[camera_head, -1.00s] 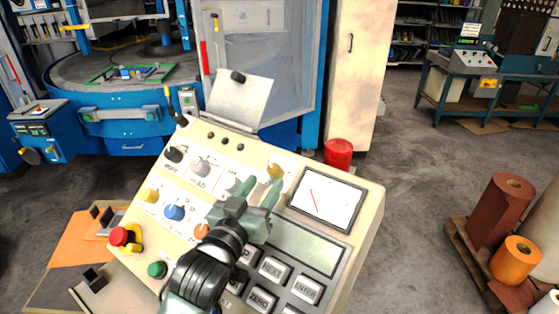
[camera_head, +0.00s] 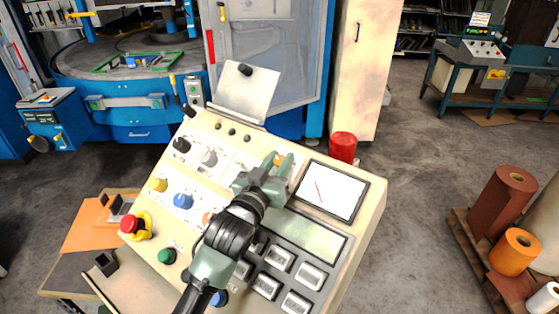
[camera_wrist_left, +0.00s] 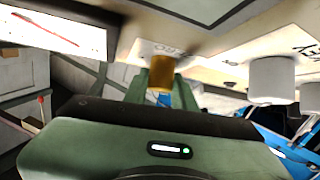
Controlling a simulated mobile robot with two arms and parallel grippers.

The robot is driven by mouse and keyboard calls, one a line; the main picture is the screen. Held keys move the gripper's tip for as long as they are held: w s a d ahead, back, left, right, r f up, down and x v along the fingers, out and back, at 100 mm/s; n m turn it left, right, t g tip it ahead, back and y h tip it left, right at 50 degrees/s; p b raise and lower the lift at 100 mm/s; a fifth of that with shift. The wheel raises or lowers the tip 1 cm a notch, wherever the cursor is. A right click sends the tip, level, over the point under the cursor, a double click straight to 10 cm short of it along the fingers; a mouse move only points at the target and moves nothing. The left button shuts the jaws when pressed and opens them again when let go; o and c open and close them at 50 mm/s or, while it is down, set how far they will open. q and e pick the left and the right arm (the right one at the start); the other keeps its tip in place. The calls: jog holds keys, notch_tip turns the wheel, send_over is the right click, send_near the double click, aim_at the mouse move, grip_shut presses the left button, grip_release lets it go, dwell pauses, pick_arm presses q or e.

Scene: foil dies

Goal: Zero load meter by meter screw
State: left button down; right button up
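The load meter (camera_head: 335,193) has a white face with a thin red needle left of its middle. It sits at the upper right of the sloping cream control panel, and part of it shows in the left wrist view (camera_wrist_left: 60,32). The meter screw (camera_head: 281,158) is a small brass-coloured knob left of the meter. In the left wrist view the screw (camera_wrist_left: 161,70) stands between my left gripper's two green fingers. My left gripper (camera_head: 278,163) looks open around it, with a gap seen beside the screw; contact is unclear. My right gripper is not in view.
The control panel (camera_head: 364,222) also carries a red emergency button (camera_head: 130,225), a blue knob (camera_head: 183,201), a green button (camera_head: 166,256) and several grey keys (camera_head: 279,257). A white knob (camera_wrist_left: 271,78) is near the gripper. A red cylinder (camera_head: 342,147) stands behind the panel.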

pick_arm(q)
jog(key=shift+m+h, duration=0.3)
jog(key=shift+m, duration=0.2)
jog(key=shift+w+a+m+g+h, duration=0.1)
jog(key=shift+m+g+h, duration=0.3)
jog(key=shift+m+h, duration=0.35)
jog(key=m+g+h, duration=0.1)
jog(key=m+h, duration=0.1)
jog(key=m+g+h, duration=0.2)
jog(key=m, duration=0.1)
jog(key=shift+a+m, duration=0.1)
jog(key=shift+m, duration=0.15)
jog(key=m+g, duration=0.1)
jog(key=m+g+h, duration=0.1)
jog(key=shift+w+r+m, duration=0.1)
jog(key=shift+r+m, duration=0.1)
jog(key=shift+m, duration=0.1)
jog(key=shift+r+m+g+h+p, duration=0.1)
jog(key=shift+m+g+h+p, duration=0.5)
jog(key=shift+m+g, duration=0.8)
jog(key=shift+m+g+p, duration=0.75)
jog(key=shift+m+g, duration=0.45)
